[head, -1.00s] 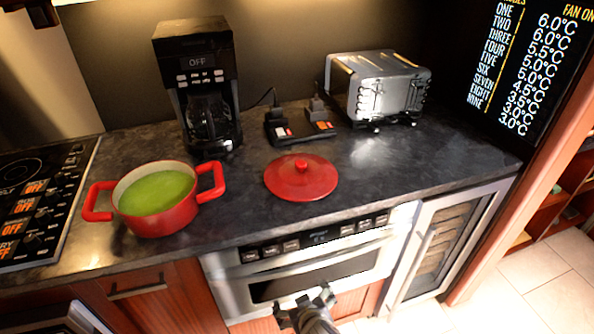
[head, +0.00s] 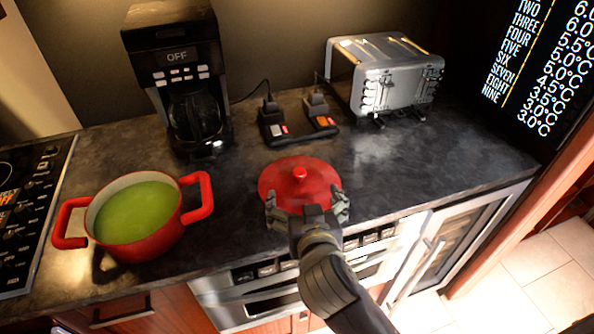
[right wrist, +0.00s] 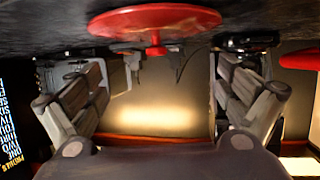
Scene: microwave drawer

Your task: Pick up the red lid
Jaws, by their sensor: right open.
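The red lid (head: 291,189) lies on the dark counter with its round knob (head: 299,173) on top. My right gripper (head: 306,201) is open at the lid's near edge, its two fingers spread and covering part of the near rim. In the right wrist view, which is upside down, the lid (right wrist: 154,20) and its knob (right wrist: 156,50) show between and beyond the open fingers (right wrist: 175,75). The knob is not gripped. I cannot tell whether a finger touches the lid. My left gripper is not in view.
A red pot (head: 137,218) with green contents stands left of the lid. A coffee maker (head: 180,80), a small dark charger-like stand (head: 299,125) and a silver toaster (head: 388,80) stand behind. The stove (head: 30,215) is at far left. Bare counter lies right of the lid.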

